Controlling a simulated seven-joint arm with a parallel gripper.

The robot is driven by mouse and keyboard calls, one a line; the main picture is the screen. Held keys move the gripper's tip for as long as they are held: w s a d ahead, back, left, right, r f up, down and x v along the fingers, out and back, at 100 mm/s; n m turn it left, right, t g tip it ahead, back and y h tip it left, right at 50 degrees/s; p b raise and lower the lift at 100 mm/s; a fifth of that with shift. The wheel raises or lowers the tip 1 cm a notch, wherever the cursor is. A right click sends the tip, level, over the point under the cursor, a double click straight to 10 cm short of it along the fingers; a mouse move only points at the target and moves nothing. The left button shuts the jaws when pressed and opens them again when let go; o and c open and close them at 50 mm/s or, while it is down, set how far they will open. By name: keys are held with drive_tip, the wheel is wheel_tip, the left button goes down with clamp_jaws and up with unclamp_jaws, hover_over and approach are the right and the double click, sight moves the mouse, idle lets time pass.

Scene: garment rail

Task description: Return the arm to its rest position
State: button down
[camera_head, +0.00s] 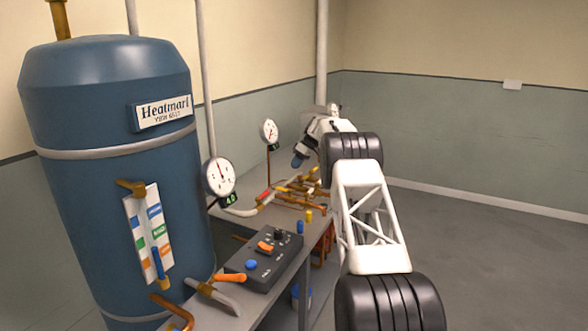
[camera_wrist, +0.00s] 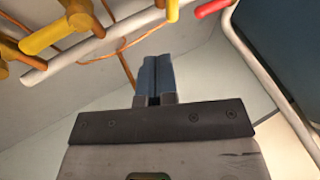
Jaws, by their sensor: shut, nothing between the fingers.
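My gripper (camera_head: 298,161) is at the end of my white arm, above the back part of the bench, with its blue fingertips pointing down and left. In the wrist view the two blue fingers (camera_wrist: 157,75) lie side by side, shut, with nothing between them. My arm reaches from the lower right toward the pipes. The gripper looks apart from the pipes, but its exact height above them is hard to tell.
A blue tank (camera_head: 80,150) stands at the left. The bench (camera_head: 222,314) holds a control box (camera_head: 268,262), two gauges (camera_head: 219,176) and yellow-handled pipes (camera_wrist: 60,35). An orange-handled valve (camera_head: 230,278) sits at the front. The floor (camera_head: 490,260) at right is clear.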

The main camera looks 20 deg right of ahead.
idle(0.4)
drive_tip(key=s+a+r+m+h, duration=0.2)
drive_tip(key=s+a+r, duration=0.4)
drive_tip(key=s+r, duration=0.55)
drive_tip(key=s+a+r+m+h, duration=0.1)
drive_tip(key=s+a+r+m, duration=0.1)
drive_tip(key=s+a+r, duration=0.9)
drive_tip(key=s+r+m+t+h, duration=0.1)
drive_tip(key=s, duration=1.4)
drive_tip(key=s+a+f+m+h, duration=0.1)
drive_tip(key=s+a, duration=0.1)
drive_tip(key=s, duration=1)
drive_tip(key=s+a+m+h, duration=0.1)
drive_tip(key=s+a, duration=0.1)
drive_tip(key=s, duration=1)
drive_tip(key=s+f+m+t, duration=0.1)
drive_tip(key=s+f, duration=0.4)
drive_tip(key=s, duration=0.6)
drive_tip(key=s+a+f+m+h, duration=0.1)
drive_tip(key=s+f, duration=0.4)
drive_tip(key=s, duration=0.7)
drive_tip(key=shift+f+t, duration=0.4)
drive_tip(key=shift+a, duration=0.1)
